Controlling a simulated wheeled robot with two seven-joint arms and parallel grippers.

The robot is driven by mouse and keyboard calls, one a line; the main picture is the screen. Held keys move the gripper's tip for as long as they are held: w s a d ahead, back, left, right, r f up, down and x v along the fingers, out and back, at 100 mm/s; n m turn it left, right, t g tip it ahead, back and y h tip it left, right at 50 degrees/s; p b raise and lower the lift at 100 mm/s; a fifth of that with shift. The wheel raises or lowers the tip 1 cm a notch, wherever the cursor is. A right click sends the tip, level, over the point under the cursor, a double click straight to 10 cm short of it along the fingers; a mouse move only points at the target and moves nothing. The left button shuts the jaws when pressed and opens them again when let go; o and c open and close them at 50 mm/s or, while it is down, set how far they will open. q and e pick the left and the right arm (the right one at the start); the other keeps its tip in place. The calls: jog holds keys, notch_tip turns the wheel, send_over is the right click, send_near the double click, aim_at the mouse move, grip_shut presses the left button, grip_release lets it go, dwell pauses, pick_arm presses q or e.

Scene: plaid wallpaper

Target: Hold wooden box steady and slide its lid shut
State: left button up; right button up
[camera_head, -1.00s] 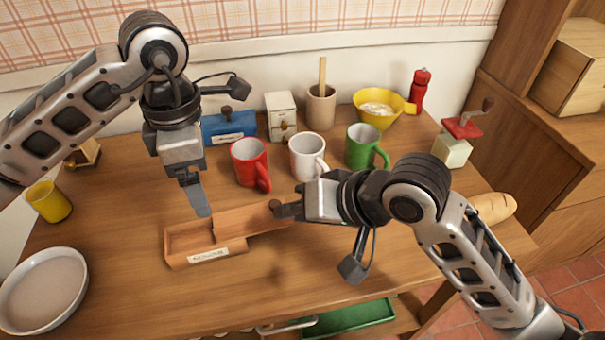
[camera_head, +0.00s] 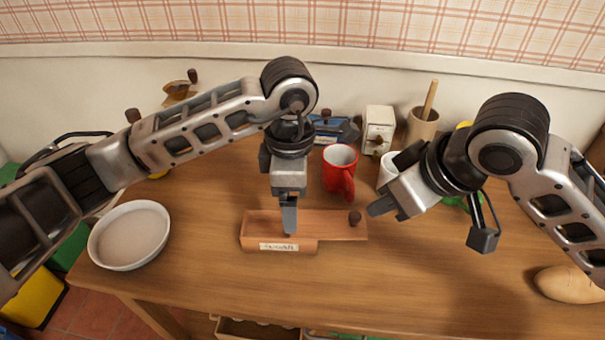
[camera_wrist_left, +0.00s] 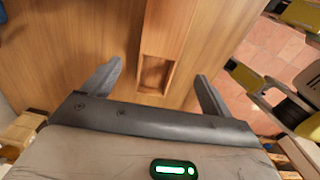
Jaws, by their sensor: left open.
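The wooden box (camera_head: 250,246), with a label on its front, sits on the table. My left gripper (camera_head: 289,228) points down over the box. In the left wrist view, its open fingers (camera_wrist_left: 158,85) lie either side of the box's open compartment (camera_wrist_left: 154,74), and the lid (camera_wrist_left: 168,25) runs away upward.
A red mug (camera_head: 340,169) stands behind the lid, with a white mug (camera_head: 386,174) partly hidden by my right gripper. A white bowl (camera_head: 130,234) is at left and a bread loaf (camera_head: 572,283) at right. The table in front of the box is clear.

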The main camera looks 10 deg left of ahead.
aim_at(280, 232)
pick_arm(q)
notch_tip(280, 232, down, 10)
jog(key=shift+f, duration=0.2)
jog(key=c, duration=1.2)
